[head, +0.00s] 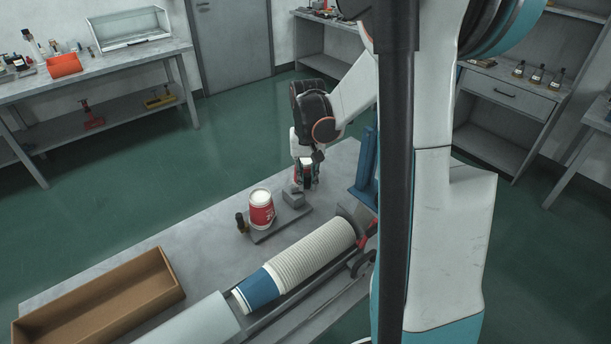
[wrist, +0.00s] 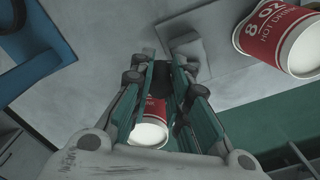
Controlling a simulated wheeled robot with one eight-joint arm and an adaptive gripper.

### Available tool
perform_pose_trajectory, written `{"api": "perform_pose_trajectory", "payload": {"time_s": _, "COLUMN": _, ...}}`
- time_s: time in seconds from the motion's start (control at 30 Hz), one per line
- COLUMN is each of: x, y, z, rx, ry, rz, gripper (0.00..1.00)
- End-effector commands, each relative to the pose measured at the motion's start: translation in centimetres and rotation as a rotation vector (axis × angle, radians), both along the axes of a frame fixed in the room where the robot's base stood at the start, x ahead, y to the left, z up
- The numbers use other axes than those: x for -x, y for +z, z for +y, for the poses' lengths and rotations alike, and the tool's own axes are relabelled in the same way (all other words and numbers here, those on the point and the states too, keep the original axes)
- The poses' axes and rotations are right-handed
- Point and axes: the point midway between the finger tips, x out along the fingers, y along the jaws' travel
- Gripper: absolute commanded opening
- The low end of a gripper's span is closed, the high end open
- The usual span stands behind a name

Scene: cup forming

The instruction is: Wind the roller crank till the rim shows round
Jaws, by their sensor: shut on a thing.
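A red-and-white paper cup (head: 262,212) stands on a flat grey base plate (head: 284,222) on the bench. It also shows at the upper right of the wrist view (wrist: 268,40), marked "8 OZ". A small dark handle (head: 240,222) stands at the plate's left end; I cannot tell if it is the roller crank. A grey block (head: 294,198) sits on the plate's right side. My gripper (head: 305,183) points down just behind the block, shut on a second red-and-white cup (wrist: 152,113) held between its fingers. Its rim is partly hidden, so its roundness cannot be judged.
A long row of nested white cups with a blue one (head: 258,288) at its end lies along the bench front. An open cardboard box (head: 103,298) stands at the left. A blue upright part (head: 366,160) is right of my gripper.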

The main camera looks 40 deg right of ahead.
Motion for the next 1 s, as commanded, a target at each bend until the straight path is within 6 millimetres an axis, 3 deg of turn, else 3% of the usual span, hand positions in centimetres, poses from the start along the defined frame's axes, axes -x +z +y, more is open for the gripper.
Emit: {"api": "perform_pose_trajectory", "payload": {"time_s": 1.0, "x": 2.3, "y": 0.0, "z": 2.6, "rx": 0.000, "ry": -0.900, "rz": 0.000, "gripper": 0.00}}
